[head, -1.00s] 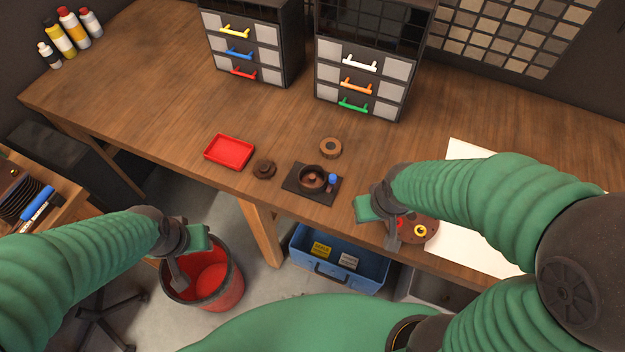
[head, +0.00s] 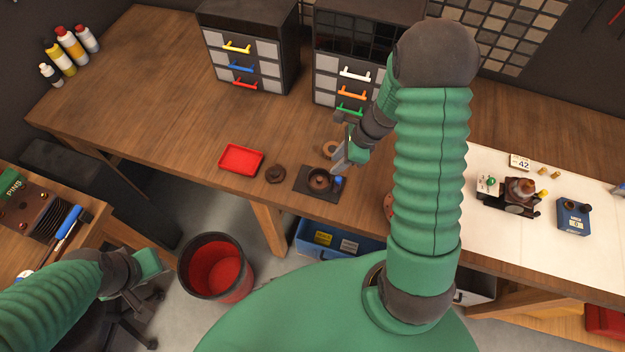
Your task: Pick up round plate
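A tan-brown ring (head: 329,148) lies flat on the bench, partly hidden by my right gripper (head: 346,160). That gripper points down just right of the ring, its fingers apart and nothing visible between them. A dark stepped round piece (head: 276,174) lies right of the red tray. A dark square base (head: 305,186) holds a round brown cup (head: 320,180) and a blue knob. The edge of a reddish-brown round disc (head: 388,207) shows beside my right arm, which hides the rest. Which piece is the round plate is unclear. My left gripper (head: 145,283) is open and empty, off the bench.
A red tray (head: 241,159) lies left of the small parts. Drawer units (head: 248,60) stand behind. A white sheet (head: 480,235) at right carries a dark device (head: 508,197) and a blue box (head: 573,217). A red bin (head: 217,268) stands on the floor.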

